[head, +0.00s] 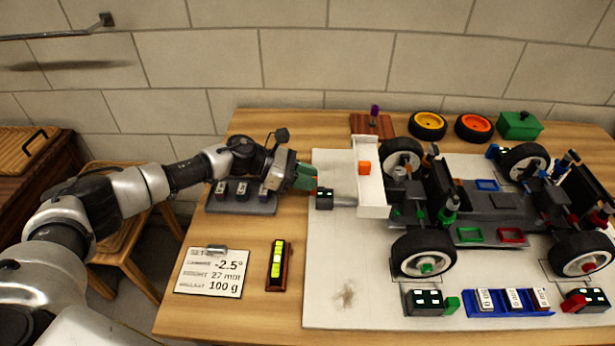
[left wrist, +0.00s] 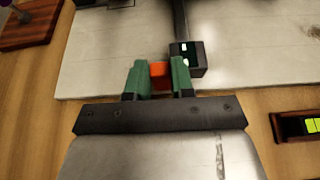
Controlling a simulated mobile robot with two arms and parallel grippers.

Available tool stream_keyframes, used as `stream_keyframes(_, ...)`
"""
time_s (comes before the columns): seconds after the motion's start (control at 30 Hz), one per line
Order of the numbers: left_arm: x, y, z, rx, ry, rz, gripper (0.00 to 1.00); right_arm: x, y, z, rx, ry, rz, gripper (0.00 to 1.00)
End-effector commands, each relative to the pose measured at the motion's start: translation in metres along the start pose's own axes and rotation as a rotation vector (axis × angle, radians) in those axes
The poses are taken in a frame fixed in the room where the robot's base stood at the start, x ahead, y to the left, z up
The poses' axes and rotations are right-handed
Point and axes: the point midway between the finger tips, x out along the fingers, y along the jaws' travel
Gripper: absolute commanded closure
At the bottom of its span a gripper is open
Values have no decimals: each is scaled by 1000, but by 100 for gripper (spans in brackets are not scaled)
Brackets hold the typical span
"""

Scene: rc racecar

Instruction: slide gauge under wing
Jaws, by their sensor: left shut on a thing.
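The gauge (head: 325,199) is a small dark box with light display marks and a grey bar pointing right. It lies at the left edge of the pale board (head: 345,285), and its box also shows in the left wrist view (left wrist: 188,62). The bar reaches toward the white wing (head: 371,190) at the car's left end; I cannot tell whether its tip is under it. My left gripper (head: 308,179) is shut on a red-orange block (left wrist: 160,74) beside the gauge box. Whether that block joins the gauge is hidden. My right gripper is out of view.
The wheeled car chassis (head: 487,203) fills the board's right side. A grey holder (head: 240,206) stands under my left arm. A setup card (head: 212,271) and a yellow-green level (head: 278,265) lie in front. The board's front left is clear.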

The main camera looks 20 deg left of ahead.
Motion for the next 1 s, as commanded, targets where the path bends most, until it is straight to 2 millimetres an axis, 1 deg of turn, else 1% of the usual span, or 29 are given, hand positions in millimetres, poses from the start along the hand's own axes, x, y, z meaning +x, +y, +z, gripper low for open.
stream_keyframes(0.07, 5, 0, 1, 1, 0, -1, 100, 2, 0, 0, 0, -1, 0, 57)
stream_keyframes(0.17, 18, 0, 6, 2, -1, -3, 100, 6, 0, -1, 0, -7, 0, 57)
stream_keyframes(0.27, 31, 0, 11, 2, -1, -2, 100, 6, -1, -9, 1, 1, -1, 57)
stream_keyframes(0.4, 32, 0, 14, 0, -1, 1, 100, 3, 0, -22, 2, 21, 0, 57)
stream_keyframes(0.53, 32, 0, 14, 1, -2, 0, 100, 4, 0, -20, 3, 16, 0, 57)
stream_keyframes(0.57, 32, 0, 14, 1, -2, 0, 74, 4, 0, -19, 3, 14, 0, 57)
stream_keyframes(0.7, 32, 0, 14, 1, -2, -1, 52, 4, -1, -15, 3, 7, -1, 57)
stream_keyframes(0.73, 32, 0, 14, 1, -1, -1, 51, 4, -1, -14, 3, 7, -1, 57)
stream_keyframes(1.0, 32, -1, 13, 0, 0, -3, 51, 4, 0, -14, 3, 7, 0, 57)
